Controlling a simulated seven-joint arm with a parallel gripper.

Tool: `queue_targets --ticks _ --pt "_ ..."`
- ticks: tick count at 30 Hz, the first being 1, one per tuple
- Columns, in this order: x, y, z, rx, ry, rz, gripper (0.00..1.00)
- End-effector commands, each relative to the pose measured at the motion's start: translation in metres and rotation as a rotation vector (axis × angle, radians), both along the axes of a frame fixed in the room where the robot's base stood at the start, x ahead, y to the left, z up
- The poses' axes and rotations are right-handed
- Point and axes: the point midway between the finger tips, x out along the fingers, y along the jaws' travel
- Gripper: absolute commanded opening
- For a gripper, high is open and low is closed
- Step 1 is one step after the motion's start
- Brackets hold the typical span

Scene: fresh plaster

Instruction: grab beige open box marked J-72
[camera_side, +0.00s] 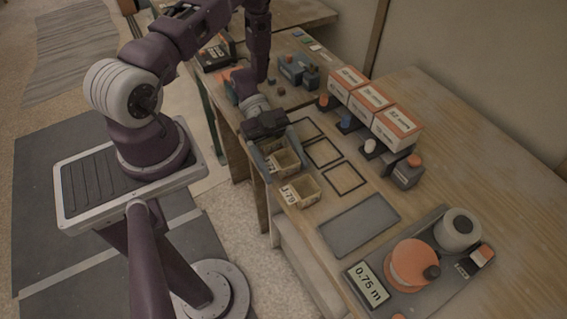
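A beige open box (287,163) sits at the left edge of the wooden bench, its label partly covered so that only "72" reads clearly. My gripper (281,158) is over this box, pointing down, with its two grey-blue fingers spread on either side of it. I cannot tell whether the fingers touch the box walls. A second beige open box (301,191), with a label that reads like J-79, stands just in front of it.
Dark square outlines (323,153) and a grey mat (360,225) lie on the bench. Orange-and-white cartons (372,103) stand behind, with small bottles before them. A tray (437,226) with an orange spool (408,262) is at front right.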

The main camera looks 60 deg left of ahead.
Motion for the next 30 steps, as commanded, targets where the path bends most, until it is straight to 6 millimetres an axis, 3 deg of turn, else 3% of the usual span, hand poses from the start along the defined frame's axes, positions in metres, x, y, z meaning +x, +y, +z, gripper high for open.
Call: queue_targets --ticks 1,3,10,13,21,25,28,30 --pt "0.000 0.000 0.000 0.000 0.000 0.000 0.49" --pt "0.000 0.000 0.000 0.000 0.000 0.000 0.35" --pt "0.000 0.000 0.002 0.000 0.000 0.000 0.35" --pt "0.001 0.001 0.011 0.002 -0.002 0.000 0.35" --pt "0.000 0.000 0.076 0.002 -0.003 -0.001 0.35" --pt "0.003 -0.001 0.096 0.001 -0.001 0.014 0.35" --pt "0.019 -0.005 0.111 0.000 -0.001 0.098 0.35" --pt "0.040 -0.009 0.124 0.000 -0.002 0.210 0.35"
